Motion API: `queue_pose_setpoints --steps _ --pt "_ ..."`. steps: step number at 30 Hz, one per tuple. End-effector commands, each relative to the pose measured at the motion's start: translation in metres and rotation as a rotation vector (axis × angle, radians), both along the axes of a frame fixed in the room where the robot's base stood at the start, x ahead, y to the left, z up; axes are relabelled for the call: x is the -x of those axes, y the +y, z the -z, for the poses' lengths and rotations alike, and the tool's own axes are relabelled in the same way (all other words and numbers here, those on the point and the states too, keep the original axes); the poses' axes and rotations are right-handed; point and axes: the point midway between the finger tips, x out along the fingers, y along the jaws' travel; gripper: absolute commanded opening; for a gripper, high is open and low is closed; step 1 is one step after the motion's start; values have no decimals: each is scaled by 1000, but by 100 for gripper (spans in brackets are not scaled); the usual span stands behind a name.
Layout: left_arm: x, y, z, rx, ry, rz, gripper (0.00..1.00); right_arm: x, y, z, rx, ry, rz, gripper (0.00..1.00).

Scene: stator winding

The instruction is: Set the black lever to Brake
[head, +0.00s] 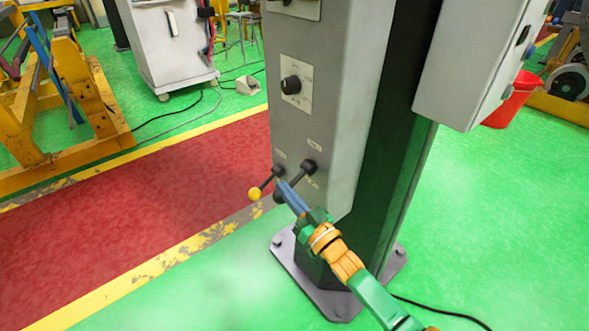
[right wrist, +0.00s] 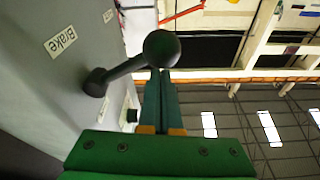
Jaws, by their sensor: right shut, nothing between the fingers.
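The black lever (head: 308,167) sits on the lower front of the grey control column, its arm slanting down-left to a black ball knob partly hidden by my gripper. In the right wrist view its ball knob (right wrist: 161,47) is large, on an arm from a round pivot on the panel. A label reading Brake (right wrist: 60,41) is beside that pivot. My right gripper (head: 281,184) is shut and empty, its tips close to the knob; it also shows in the wrist view (right wrist: 158,74). I cannot tell whether it touches the knob. My left gripper is not in view.
A second lever with a yellow knob (head: 254,193) is just left of the black one, close to my fingertips. A rotary switch (head: 291,85) is higher on the column. A grey box (head: 470,60) juts out at the right.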

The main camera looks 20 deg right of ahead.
Motion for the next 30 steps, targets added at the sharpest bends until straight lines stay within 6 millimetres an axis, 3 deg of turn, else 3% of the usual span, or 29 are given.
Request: queue_pose_setpoints --steps 23,26,30 --pt "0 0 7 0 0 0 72 0 -1 6 68 -26 -1 0" --pt "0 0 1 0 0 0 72 -1 -1 -2 68 -26 -1 0" --pt "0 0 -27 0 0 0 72 -5 -1 -33 69 -26 2 0"
